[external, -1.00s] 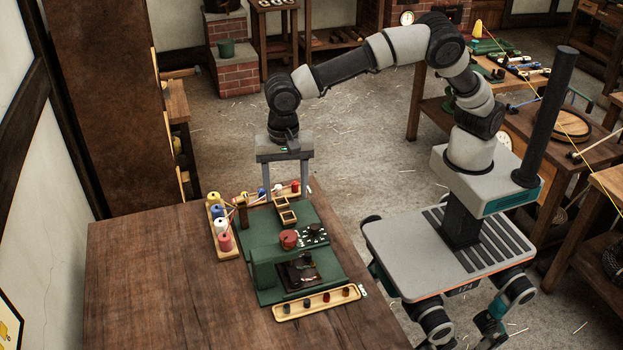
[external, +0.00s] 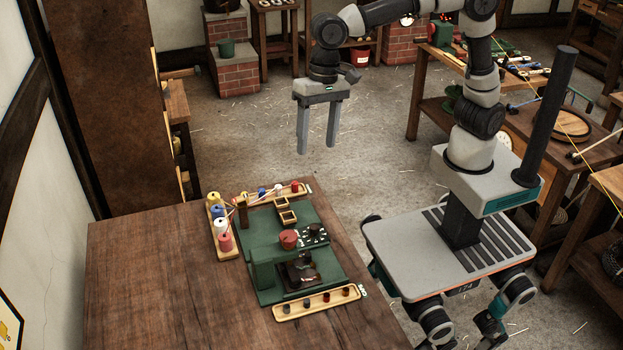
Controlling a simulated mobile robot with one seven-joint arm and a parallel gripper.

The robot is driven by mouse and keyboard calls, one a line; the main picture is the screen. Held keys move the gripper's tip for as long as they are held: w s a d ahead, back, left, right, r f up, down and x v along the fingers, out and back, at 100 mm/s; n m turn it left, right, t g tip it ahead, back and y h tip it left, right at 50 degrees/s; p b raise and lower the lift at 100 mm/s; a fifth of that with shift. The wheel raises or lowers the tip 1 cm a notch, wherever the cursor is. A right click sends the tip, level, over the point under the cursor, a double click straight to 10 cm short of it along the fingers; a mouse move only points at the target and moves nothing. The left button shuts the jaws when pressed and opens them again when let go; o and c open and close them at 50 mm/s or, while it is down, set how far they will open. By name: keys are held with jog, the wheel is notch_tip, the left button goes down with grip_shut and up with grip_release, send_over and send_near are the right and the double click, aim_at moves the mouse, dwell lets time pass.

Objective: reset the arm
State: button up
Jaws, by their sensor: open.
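My gripper (external: 317,150) hangs in the air in the external view, its two fingers pointing down and apart, with nothing between them. It is above and beyond the far right part of the wooden table, clear of everything.
The wooden table (external: 160,270) holds a green machine (external: 262,240) with a red knob (external: 288,239). A tray of spools (external: 223,247) stands at its left, and a tray of small pegs (external: 315,304) in front. A cluttered workbench (external: 440,68) stands at the right. The floor between is open.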

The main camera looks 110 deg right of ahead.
jog(key=s+d+r+n+t+h, duration=0.1)
jog(key=s+n+t, duration=0.3)
jog(key=s+n, duration=1)
jog(key=s, duration=0.9)
jog(key=shift+s+n, duration=0.35)
jog(key=shift+n, duration=0.05)
jog(key=shift+r, duration=0.1)
